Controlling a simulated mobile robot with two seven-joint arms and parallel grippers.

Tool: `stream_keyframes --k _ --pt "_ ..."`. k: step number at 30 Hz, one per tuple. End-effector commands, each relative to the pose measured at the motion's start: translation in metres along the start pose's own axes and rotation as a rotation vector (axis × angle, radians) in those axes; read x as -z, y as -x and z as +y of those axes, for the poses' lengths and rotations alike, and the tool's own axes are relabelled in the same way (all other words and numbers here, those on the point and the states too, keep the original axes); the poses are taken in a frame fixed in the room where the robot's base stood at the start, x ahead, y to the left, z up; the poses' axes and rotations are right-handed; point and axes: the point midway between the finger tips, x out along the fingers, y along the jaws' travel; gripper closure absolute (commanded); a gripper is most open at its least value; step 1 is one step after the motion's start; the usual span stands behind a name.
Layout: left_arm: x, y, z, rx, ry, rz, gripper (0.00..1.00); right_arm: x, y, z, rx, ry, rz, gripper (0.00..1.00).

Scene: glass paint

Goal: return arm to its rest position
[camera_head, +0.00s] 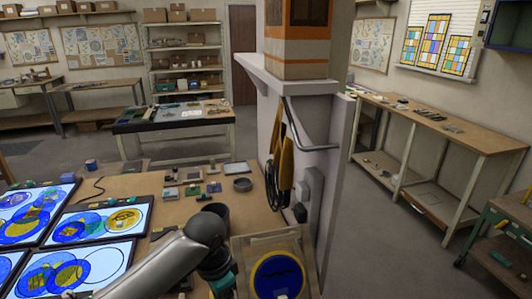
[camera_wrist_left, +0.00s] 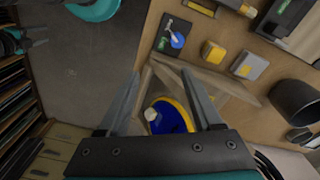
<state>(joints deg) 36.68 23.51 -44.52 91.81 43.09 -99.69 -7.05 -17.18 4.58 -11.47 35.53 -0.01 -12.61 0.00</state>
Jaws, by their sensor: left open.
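My left arm reaches in from the bottom of the head view; its wrist hides the jaws there. In the left wrist view my left gripper (camera_wrist_left: 163,78) is open, its two grey fingers apart with nothing gripped between them. Beyond and between the fingers is a round blue disc with a yellow rim (camera_wrist_left: 172,112), on a wooden stand. The disc and its stand also show in the head view, the blue face (camera_head: 277,276) at the bottom, just right of my wrist. My right gripper is not seen.
Lit panels with blue and yellow circles (camera_head: 95,223) lie at the left of the wooden worktop (camera_head: 140,185). A dark cup (camera_wrist_left: 294,100) and small blocks (camera_wrist_left: 213,53) are near the stand. A pillar (camera_head: 310,115) rises behind. Floor (camera_head: 400,255) is open at right.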

Motion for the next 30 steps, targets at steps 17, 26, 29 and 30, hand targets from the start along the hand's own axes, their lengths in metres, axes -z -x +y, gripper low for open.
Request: stream_keyframes --k 17,26,29,30 --pt "-0.059 -0.034 0.109 -0.015 0.307 0.261 0.33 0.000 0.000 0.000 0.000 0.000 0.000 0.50" --pt "-0.126 -0.026 0.117 0.080 0.538 0.269 0.33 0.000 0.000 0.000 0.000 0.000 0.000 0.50" --pt "-0.145 -0.022 0.117 0.111 0.591 0.260 0.33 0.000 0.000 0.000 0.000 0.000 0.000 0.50" --pt "-0.153 -0.021 0.117 0.124 0.610 0.256 0.33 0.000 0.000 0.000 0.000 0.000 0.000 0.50"
